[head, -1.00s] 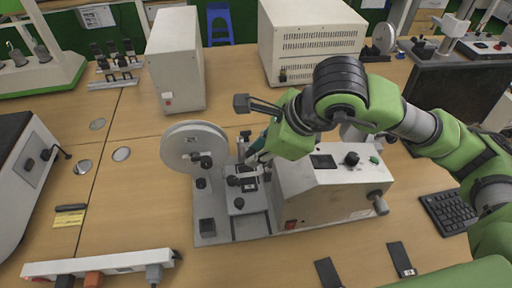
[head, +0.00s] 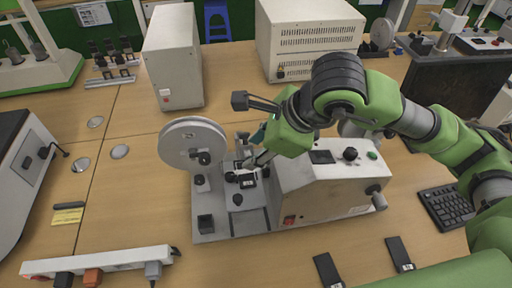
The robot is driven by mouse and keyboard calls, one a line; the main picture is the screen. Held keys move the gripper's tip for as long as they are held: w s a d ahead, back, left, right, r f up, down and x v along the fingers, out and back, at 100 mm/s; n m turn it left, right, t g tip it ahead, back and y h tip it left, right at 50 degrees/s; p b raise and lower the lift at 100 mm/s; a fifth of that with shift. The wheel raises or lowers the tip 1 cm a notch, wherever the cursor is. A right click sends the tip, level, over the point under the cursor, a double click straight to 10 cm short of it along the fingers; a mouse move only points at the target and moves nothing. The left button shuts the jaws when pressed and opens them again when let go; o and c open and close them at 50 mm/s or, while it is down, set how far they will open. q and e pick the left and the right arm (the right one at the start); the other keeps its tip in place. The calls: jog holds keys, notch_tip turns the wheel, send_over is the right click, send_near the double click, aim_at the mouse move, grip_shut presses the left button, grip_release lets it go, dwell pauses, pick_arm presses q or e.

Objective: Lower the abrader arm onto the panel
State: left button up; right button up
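The abrader (head: 325,185) is a pale machine with a large disc (head: 192,145) on its left side and a flat bed. A small dark piece with a light mark, possibly the panel (head: 248,183), lies on the bed. The abrader arm (head: 233,176) appears as a small dark-knobbed part above the bed, beside that piece; its exact height is unclear. My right gripper (head: 252,158) reaches in from the right over the bed, with its fingertips close to the arm. The fingertips are small and partly hidden, so their opening and contact cannot be told. My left gripper is out of view.
A white box (head: 173,60) and a vented cabinet (head: 310,40) stand behind the abrader. A power strip (head: 100,262) lies at the front left, a keyboard (head: 448,206) at the right. Two dark plates (head: 328,270) lie in front. The table left of the abrader is mostly clear.

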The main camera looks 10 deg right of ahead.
jog(key=shift+r, duration=0.1)
jog(key=v, duration=1.2)
jog(key=shift+s+a, duration=0.1)
